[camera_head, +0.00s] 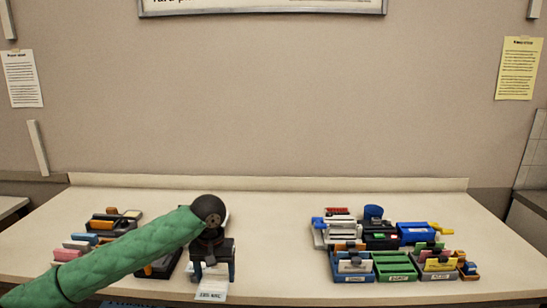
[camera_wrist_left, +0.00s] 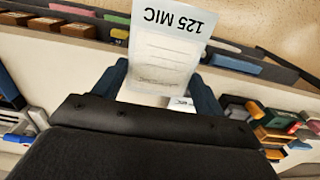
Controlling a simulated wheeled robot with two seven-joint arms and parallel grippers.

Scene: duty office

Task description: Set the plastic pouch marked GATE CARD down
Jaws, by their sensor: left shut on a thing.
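A pale, translucent plastic pouch (camera_head: 212,292) hangs from my left gripper (camera_head: 213,270) at the front edge of the desk, left of centre. The left gripper is shut on it. In the left wrist view the pouch (camera_wrist_left: 162,58) stretches out between the two dark blue fingers (camera_wrist_left: 160,92), with "125 MIC" printed upside down at its far end and faint lines across it. I cannot read GATE CARD on it. Whether the pouch touches the desk is unclear. My right gripper is out of view.
The desk (camera_head: 275,215) is bare in the middle and along the back. At left, holders with coloured items (camera_head: 80,243) stand partly behind my green arm.

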